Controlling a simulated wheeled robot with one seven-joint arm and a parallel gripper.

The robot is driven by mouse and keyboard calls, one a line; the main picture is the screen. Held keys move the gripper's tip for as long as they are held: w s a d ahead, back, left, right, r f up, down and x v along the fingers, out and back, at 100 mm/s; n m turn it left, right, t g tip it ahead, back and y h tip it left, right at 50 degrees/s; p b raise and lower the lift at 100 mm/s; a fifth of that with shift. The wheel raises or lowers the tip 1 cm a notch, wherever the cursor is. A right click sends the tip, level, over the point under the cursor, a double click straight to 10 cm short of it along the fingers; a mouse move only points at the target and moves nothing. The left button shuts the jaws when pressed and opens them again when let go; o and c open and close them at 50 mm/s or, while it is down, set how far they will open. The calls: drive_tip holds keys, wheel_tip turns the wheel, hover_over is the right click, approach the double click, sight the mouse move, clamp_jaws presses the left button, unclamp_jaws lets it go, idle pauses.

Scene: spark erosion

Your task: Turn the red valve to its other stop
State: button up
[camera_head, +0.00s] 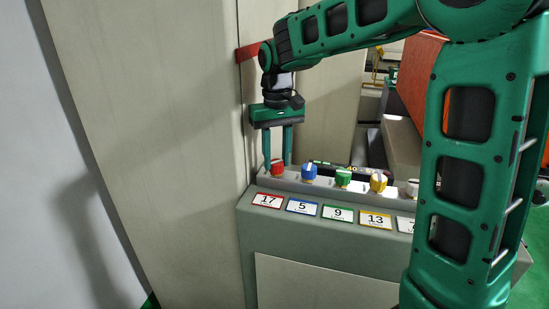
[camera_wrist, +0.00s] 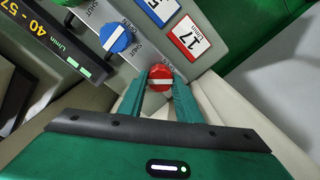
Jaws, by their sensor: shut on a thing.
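The red valve (camera_head: 277,168) is a round knob at the left end of a row of coloured knobs on top of a grey console (camera_head: 300,225). My gripper (camera_head: 277,164) reaches down from above with its two green fingers on either side of the red valve. In the wrist view the red valve (camera_wrist: 160,78) shows between the fingertips (camera_wrist: 160,84), with a white line across its face. The fingers are shut on it. The label 17 (camera_head: 267,201) is on the console front below it. The SHUT and OPEN lettering near the red valve is partly hidden.
A blue knob (camera_head: 309,172) stands close to the right of the red valve, then green (camera_head: 343,177), yellow (camera_head: 378,181) and white (camera_head: 413,187) knobs. A dark display (camera_wrist: 55,42) lies behind the row. A tall beige panel (camera_head: 150,110) rises close on the left.

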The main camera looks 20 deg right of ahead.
sight(277, 161)
drive_tip(key=n, duration=0.4)
drive_tip(key=shift+w+r+n, duration=0.1)
drive_tip(key=shift+n, duration=0.2)
drive_tip(key=shift+o, duration=0.2)
drive_tip(key=n, duration=0.4)
drive_tip(key=shift+n, duration=0.3)
drive_tip(key=o, duration=1)
drive_tip(key=shift+d, duration=0.1)
drive_tip(key=shift+o, duration=0.2)
drive_tip(key=shift+r, duration=0.1)
wheel_tip(277, 161, up, 10)
drive_tip(key=shift+r, duration=0.25)
